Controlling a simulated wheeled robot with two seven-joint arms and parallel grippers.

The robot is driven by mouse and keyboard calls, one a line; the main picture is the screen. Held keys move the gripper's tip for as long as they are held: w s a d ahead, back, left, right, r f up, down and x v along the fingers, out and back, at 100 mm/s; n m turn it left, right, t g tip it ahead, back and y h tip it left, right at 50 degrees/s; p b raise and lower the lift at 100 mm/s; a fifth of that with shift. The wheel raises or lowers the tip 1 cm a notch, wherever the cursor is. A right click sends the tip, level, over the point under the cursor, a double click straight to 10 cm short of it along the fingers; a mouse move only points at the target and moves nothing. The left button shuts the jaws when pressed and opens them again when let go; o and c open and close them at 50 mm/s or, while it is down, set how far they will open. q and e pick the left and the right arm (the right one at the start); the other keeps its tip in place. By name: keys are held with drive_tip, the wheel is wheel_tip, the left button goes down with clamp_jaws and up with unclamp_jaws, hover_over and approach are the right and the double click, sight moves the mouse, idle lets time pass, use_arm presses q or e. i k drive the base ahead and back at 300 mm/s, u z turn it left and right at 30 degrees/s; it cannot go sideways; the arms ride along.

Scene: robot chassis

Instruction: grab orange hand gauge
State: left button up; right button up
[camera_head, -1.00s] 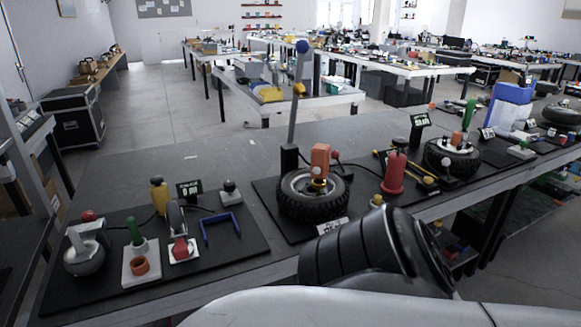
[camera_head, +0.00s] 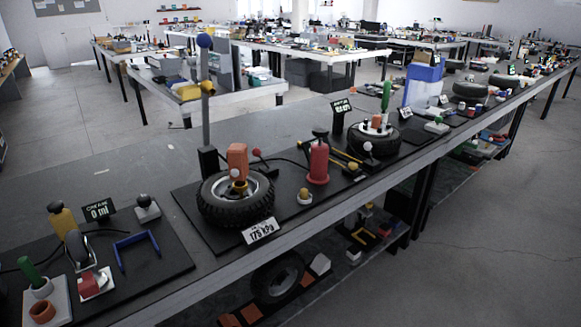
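An orange upright block (camera_head: 237,160), which looks like the orange hand gauge, stands at the black tyre (camera_head: 222,212) on the near bench, upright over the wheel's middle. Neither of my grippers is in view.
A blue U-shaped frame (camera_head: 136,243) lies on the left mat. Bare bench top (camera_head: 130,165) lies behind.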

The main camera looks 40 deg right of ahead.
sight(237, 154)
drive_tip(key=i, duration=1)
drive_tip(key=z, duration=0.5)
